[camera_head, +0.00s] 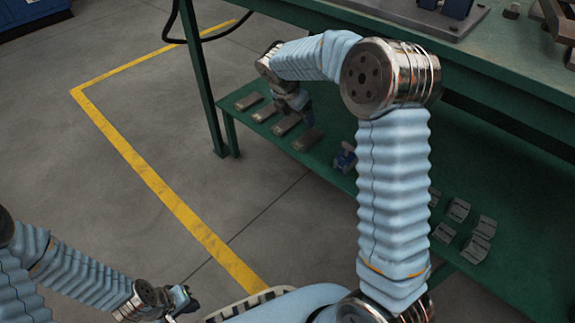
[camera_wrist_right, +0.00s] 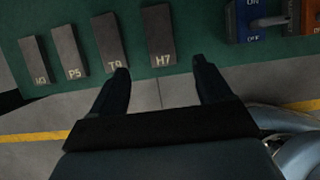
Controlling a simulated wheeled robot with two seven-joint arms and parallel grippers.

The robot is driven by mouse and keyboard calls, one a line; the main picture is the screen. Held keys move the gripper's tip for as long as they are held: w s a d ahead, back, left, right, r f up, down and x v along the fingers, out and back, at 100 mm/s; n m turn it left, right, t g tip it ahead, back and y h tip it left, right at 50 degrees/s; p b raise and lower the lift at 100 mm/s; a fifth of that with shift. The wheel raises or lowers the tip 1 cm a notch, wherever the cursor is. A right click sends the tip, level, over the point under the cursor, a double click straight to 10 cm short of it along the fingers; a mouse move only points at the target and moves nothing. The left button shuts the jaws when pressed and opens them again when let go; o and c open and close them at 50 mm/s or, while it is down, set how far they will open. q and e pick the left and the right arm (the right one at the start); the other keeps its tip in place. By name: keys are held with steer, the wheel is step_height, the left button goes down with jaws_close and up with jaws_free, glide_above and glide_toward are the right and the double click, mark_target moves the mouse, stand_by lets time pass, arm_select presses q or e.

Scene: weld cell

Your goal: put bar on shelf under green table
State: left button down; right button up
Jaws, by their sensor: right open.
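Several grey metal bars lie in a row on the green shelf (camera_head: 510,205) under the green table (camera_head: 480,72). In the right wrist view they carry labels: H7 (camera_wrist_right: 159,34), T9 (camera_wrist_right: 108,38), P5 (camera_wrist_right: 68,50) and one that reads like M3 (camera_wrist_right: 34,60). My right gripper (camera_head: 296,104) reaches under the table edge over the row. In its wrist view the gripper (camera_wrist_right: 161,66) is open and empty, its fingertips to either side of the H7 bar's near end. I cannot tell their height over it. My left gripper (camera_head: 185,300) is low at the left, away from the shelf; its jaws are unclear.
A blue switch-like item (camera_head: 345,158) sits on the shelf right of the bars; it also shows in the wrist view (camera_wrist_right: 247,20). Several grey bent brackets (camera_head: 478,238) lie further right. A table leg (camera_head: 205,85) stands left of the bars. Open floor with a yellow line (camera_head: 165,190) lies left.

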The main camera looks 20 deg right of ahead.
steer(key=s+a+f+m+y, duration=0.2)
steer(key=s+a+f+m, duration=0.15)
steer(key=f, duration=0.25)
steer(key=s+a+f+m+g+y, duration=0.1)
steer(key=s+a+f+m, duration=0.1)
steer(key=a+f, duration=0.3)
steer(key=s+a+f+m+y, duration=0.2)
steer(key=s+a+f, duration=0.1)
steer(key=f, duration=0.5)
steer(key=s+a+f+m+y, duration=0.1)
steer(key=s+a+f+m, duration=0.3)
steer(key=s+m, duration=0.4)
steer(key=s+a+f+m+y, duration=0.2)
steer(key=s+a+f+m, duration=0.2)
steer(key=s+m, duration=0.5)
steer(key=shift+s+f, duration=0.9)
steer(key=shift+f, duration=0.05)
